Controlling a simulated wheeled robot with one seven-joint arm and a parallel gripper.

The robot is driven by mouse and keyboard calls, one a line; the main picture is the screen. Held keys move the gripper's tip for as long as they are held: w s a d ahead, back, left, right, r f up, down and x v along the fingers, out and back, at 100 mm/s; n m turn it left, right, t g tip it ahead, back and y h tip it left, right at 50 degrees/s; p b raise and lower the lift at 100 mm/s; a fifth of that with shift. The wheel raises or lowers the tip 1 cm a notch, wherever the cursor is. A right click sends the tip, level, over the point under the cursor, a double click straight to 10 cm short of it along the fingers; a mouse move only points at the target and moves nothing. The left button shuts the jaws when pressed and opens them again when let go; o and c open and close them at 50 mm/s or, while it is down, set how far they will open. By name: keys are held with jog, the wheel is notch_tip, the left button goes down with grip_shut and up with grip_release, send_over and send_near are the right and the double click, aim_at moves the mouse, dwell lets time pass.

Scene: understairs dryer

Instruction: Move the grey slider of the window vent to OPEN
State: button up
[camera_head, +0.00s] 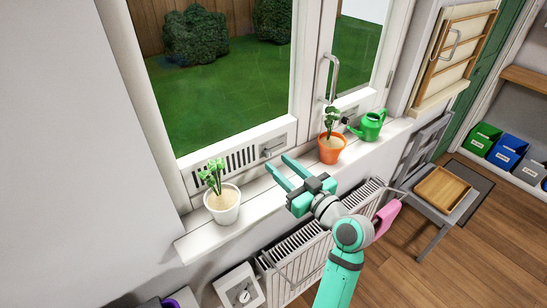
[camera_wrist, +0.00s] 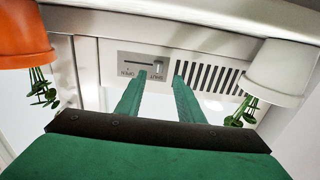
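The window vent (camera_head: 240,159) is a white strip with dark slots low in the window frame; its slots also show in the wrist view (camera_wrist: 208,78). Beside the slots is a grey plate (camera_wrist: 142,64) with a horizontal track and upside-down OPEN and SHUT labels. The small grey slider (camera_wrist: 158,66) appears at the SHUT end of the track, on the side near the slots; it looks small in the head view (camera_head: 266,153). My gripper (camera_head: 277,162) is open and empty in front of the plate. Its fingertips appear on either side of the slider; contact cannot be told.
On the sill (camera_head: 250,202) stand a white-potted plant (camera_head: 223,205) left of my gripper, an orange-potted plant (camera_head: 331,148) right of it, and a green watering can (camera_head: 369,126). A radiator (camera_head: 300,250) with a rack is below. A window handle (camera_head: 331,78) is above.

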aim_at(270, 153)
jog(key=shift+x, duration=2.1)
jog(key=shift+w+d, duration=0.15)
jog(key=shift+d, duration=0.05)
grip_shut()
